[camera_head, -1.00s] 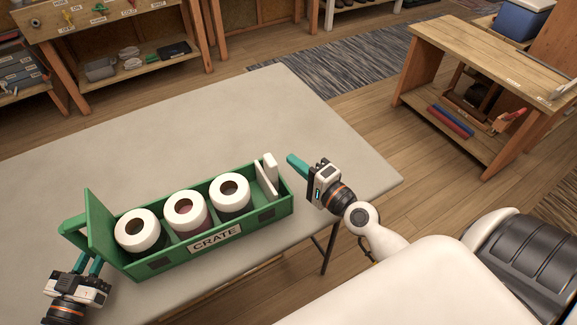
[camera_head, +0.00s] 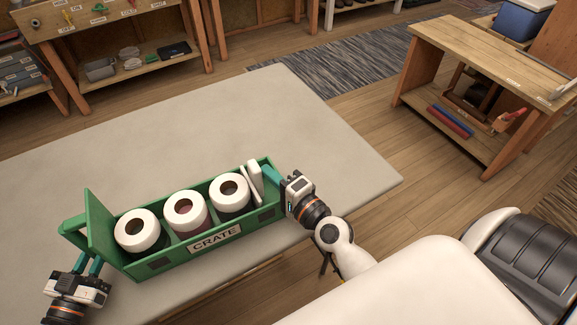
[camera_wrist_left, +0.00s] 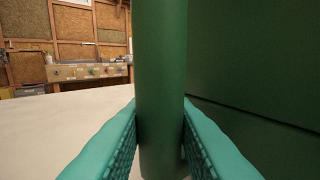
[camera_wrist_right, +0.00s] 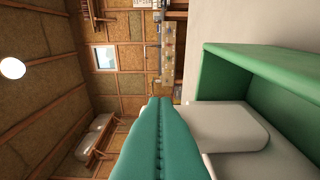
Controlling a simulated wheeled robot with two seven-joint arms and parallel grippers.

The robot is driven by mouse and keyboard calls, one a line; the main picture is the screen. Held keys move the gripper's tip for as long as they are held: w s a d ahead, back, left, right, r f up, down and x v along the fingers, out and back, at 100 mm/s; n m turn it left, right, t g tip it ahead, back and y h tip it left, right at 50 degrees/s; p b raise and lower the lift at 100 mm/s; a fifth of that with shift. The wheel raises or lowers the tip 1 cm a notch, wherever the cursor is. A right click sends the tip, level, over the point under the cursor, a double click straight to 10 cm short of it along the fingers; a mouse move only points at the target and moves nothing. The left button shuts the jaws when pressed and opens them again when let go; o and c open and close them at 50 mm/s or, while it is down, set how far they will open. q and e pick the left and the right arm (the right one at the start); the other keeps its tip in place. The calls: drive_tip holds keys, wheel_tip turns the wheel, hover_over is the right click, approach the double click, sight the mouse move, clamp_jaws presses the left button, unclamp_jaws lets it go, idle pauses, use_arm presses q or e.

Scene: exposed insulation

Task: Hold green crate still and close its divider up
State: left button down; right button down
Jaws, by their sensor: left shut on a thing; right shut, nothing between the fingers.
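The long green crate (camera_head: 170,266), with a "CRATE" label, stands on the grey table. My left gripper (camera_head: 86,263) is shut on a green bar of the crate at its left end; the bar (camera_wrist_left: 160,80) stands between the fingers in the left wrist view. The white divider (camera_head: 254,180) stands in the crate's right part, beside the rightmost roll; it looks like two upright white plates. My right gripper (camera_head: 270,174) is shut and empty, its fingertips over the right end, at the divider's right side. The divider (camera_wrist_right: 232,128) also shows beside these fingers in the right wrist view.
Three white rolls (camera_head: 184,209) stand in a row in the crate, left of the divider. The table (camera_head: 250,115) is bare behind the crate. A wooden bench (camera_head: 490,60) stands apart at the right, with a striped rug (camera_head: 320,75) behind the table.

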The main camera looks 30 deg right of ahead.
use_arm(q)
drive_tip(key=shift+s+f, duration=0.25)
drive_tip(key=shift+f, duration=0.3)
use_arm(e)
drive_tip(key=shift+a, duration=0.45)
drive_tip(key=d, duration=0.4)
drive_tip(key=shift+s+d, duration=0.1)
drive_tip(key=shift+s, duration=0.1)
drive_tip(key=s+d, duration=0.1)
drive_tip(key=s, duration=0.8)
drive_tip(key=shift+s+d, duration=0.4)
use_arm(q)
drive_tip(key=c, duration=1.1)
unclamp_jaws()
drive_tip(key=shift+w+d+r, duration=0.1)
drive_tip(key=shift+w+r, duration=0.15)
drive_tip(key=shift+c, duration=0.2)
use_arm(e)
drive_tip(key=shift+w, duration=0.1)
